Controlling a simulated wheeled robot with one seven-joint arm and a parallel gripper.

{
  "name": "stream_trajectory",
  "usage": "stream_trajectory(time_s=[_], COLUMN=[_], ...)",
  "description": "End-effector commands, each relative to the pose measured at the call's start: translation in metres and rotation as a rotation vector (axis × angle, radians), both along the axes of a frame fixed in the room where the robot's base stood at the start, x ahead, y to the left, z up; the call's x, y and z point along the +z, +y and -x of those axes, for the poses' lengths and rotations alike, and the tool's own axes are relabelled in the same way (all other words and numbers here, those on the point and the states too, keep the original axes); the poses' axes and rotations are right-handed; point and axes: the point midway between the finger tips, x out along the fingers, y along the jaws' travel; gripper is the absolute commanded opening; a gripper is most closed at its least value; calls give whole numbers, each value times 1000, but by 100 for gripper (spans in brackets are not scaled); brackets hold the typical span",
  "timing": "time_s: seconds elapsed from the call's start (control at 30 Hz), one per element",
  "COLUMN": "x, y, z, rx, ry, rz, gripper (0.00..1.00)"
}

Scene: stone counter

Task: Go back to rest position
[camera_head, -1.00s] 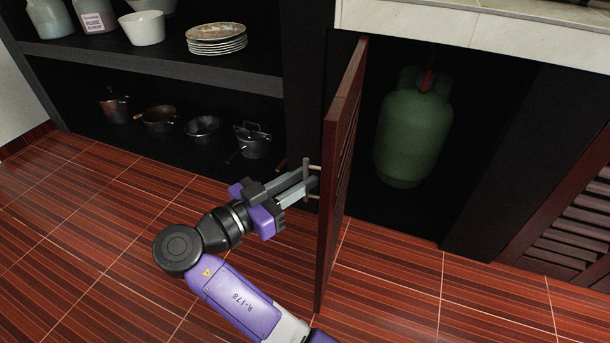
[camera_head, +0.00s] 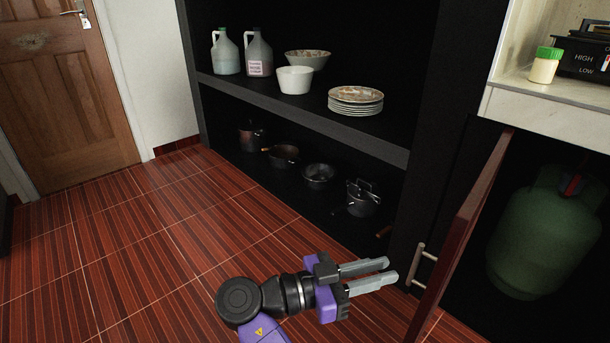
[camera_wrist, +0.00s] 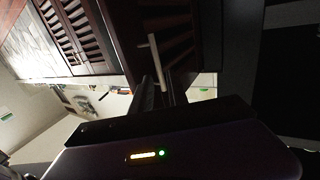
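My gripper (camera_head: 390,270) reaches out to the right, low in front of the cupboard. Its two grey fingers are apart with nothing between them. The metal door handle (camera_head: 420,266) is just beyond the fingertips, with a small gap in the head view. It sits on the dark red cupboard door (camera_head: 466,225), which stands open. In the dark wrist view the handle (camera_wrist: 155,58) shows ahead of the gripper fingers (camera_wrist: 155,92).
A green gas cylinder (camera_head: 545,235) stands inside the open cupboard. A shelf (camera_head: 300,112) holds jugs, bowls and stacked plates (camera_head: 355,101), with several pots below. Tiled floor (camera_head: 130,245) is clear to the left, towards a wooden door (camera_head: 65,85).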

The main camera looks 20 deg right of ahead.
Motion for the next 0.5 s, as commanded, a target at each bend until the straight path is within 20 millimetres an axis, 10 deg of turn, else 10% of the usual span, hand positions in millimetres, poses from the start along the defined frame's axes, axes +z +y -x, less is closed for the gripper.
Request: stream_trajectory(time_s=[0.17,0.3,0.5], x=[2,4,-44], y=[1,10,37], z=[-18,-69,-113], rx=[73,307,734], ry=[90,218,419], rz=[13,-11,-18], gripper=[20,20,20])
